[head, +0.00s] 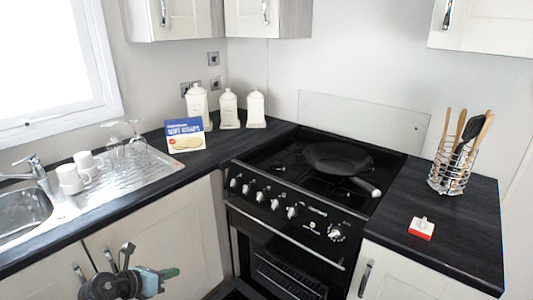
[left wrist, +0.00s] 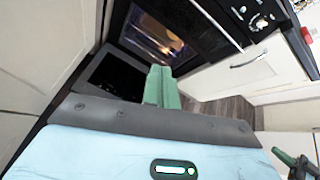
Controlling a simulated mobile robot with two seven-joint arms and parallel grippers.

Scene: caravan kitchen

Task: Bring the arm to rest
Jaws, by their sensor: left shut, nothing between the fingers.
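My left gripper (head: 168,273) is low in the head view, in front of the pale cupboard doors and below the worktop edge. Its green fingers (left wrist: 161,86) are together in the left wrist view, with nothing between them. Dark door handles show right beside the arm in the head view; I cannot tell whether they touch. At the lower right edge of the left wrist view is a dark part with a green tip, which looks like my right gripper (left wrist: 286,157). Its jaws are not clear. It does not show in the head view.
The black cooker (head: 290,215) bears a frying pan (head: 338,158). A dark panel, seemingly an open oven door (left wrist: 108,76), juts out low down near the left fingers. The worktops hold mugs, glasses, canisters, a utensil rack (head: 451,178) and a red-and-white item (head: 421,229).

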